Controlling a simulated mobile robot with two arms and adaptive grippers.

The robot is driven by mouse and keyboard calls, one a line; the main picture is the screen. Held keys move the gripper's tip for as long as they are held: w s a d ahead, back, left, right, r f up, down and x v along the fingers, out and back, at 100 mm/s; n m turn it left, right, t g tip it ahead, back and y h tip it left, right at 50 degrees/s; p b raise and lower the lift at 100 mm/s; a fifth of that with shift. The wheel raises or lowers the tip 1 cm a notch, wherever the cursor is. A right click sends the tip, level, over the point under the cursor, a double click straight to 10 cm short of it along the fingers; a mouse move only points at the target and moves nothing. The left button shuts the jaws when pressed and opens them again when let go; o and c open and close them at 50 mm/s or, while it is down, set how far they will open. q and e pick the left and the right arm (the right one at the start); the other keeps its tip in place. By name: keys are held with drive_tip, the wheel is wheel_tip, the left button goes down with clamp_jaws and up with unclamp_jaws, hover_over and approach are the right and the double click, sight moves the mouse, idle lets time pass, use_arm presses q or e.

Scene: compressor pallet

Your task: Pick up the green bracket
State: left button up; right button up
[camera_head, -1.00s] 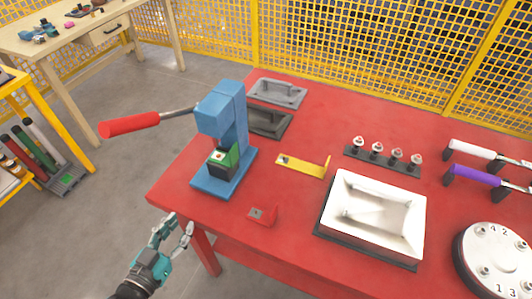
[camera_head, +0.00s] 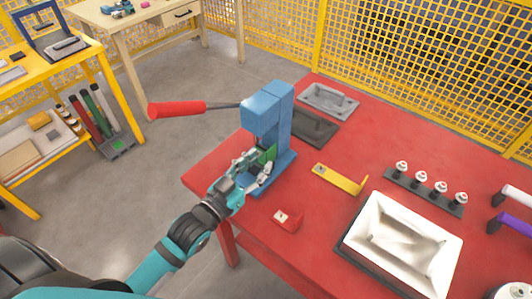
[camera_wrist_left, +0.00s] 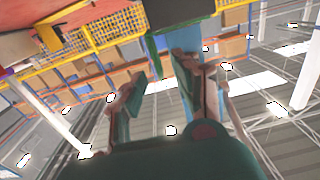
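The green bracket (camera_head: 268,156) sits in the blue arbor press (camera_head: 267,115) near the left edge of the red table. It is partly hidden behind my left gripper (camera_head: 256,170). My left gripper is at the front of the press, its fingers spread on either side of a gap. In the left wrist view the fingers (camera_wrist_left: 168,88) are apart with nothing clearly between them. A green edge (camera_wrist_left: 151,46), likely the bracket, shows beyond the fingertips beside the blue press column (camera_wrist_left: 185,65). I cannot tell whether a finger touches the bracket. My right gripper is not in view.
The press's red lever (camera_head: 177,109) sticks out left above my arm. A red bracket (camera_head: 287,220) and a yellow bracket (camera_head: 339,179) lie on the red table (camera_head: 315,212). A white bin (camera_head: 402,240) stands at the right. Grey trays (camera_head: 328,100) lie behind the press.

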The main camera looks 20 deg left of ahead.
sight(271, 152)
use_arm(q)
drive_tip(key=shift+p+x, duration=0.55)
drive_tip(key=shift+x, duration=2.25)
drive_tip(key=shift+s+d+r, duration=0.1)
drive_tip(key=shift+c, duration=0.4)
clamp_jaws()
